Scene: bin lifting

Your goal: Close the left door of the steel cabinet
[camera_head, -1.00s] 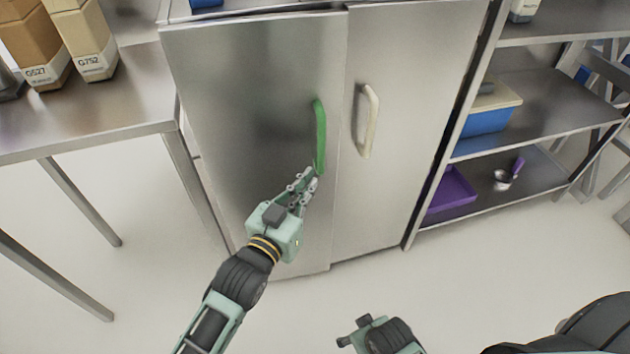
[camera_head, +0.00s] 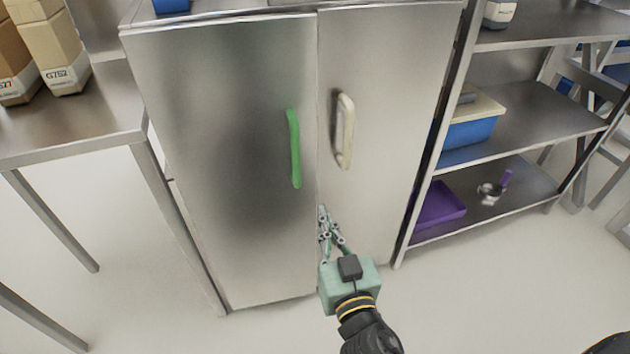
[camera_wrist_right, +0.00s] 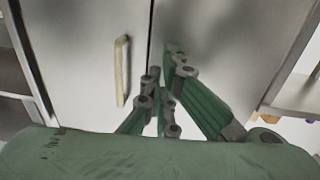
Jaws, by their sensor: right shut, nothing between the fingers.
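The steel cabinet's left door (camera_head: 225,120) has a green handle (camera_head: 294,148). The right door (camera_head: 385,80) has a cream handle (camera_head: 345,130), which also shows in the right wrist view (camera_wrist_right: 122,70). The left door looks nearly flush with the right one; I cannot tell whether it is fully closed. My right gripper (camera_head: 324,211) is shut and empty, its fingertips at the seam between the doors, below both handles. In the right wrist view its fingers (camera_wrist_right: 163,65) cover part of the seam; contact is unclear. My left gripper is out of view.
A steel table (camera_head: 75,105) with cardboard boxes stands left of the cabinet. A shelf rack (camera_head: 545,120) stands on the right with a blue bin (camera_head: 470,132), a purple tray (camera_head: 438,207) and a small metal cup (camera_head: 489,191). Floor in front is clear.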

